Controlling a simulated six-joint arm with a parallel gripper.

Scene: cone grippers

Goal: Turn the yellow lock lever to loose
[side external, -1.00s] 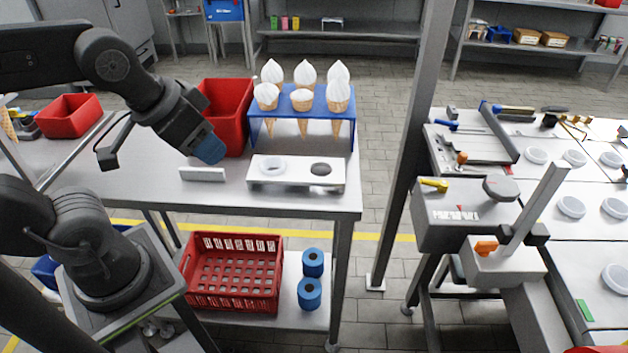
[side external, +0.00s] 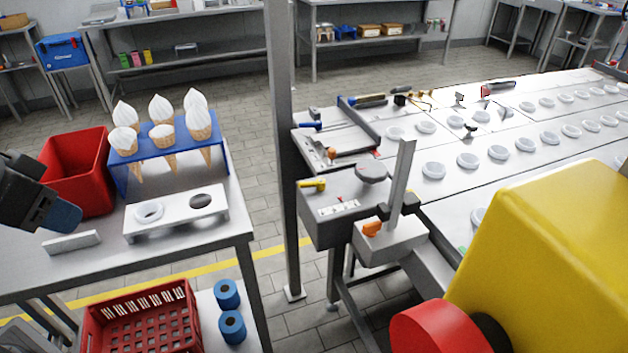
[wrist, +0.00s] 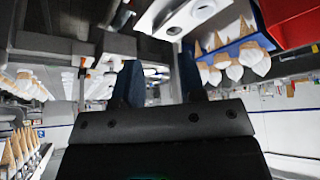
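The yellow lock lever (side external: 312,184) lies roughly level on top of the grey control box (side external: 325,220), left of a grey round knob (side external: 371,172). A white scale with a small red mark (side external: 340,206) is on the box; its lettering is too small to read. My gripper (wrist: 160,78) has two blue fingers spread apart in the wrist view, with nothing held between them. In the side view its blue tip (side external: 62,215) is at the left edge, above the left table and far from the lever. I cannot pick out the lever in the wrist view.
An orange lever (side external: 371,228) and an upright grey bar (side external: 403,175) stand beside the box. A grey post (side external: 280,130) rises between it and the left table. That table holds a red bin (side external: 78,170) and a blue cone rack (side external: 175,165). A yellow machine (side external: 550,260) fills the right foreground.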

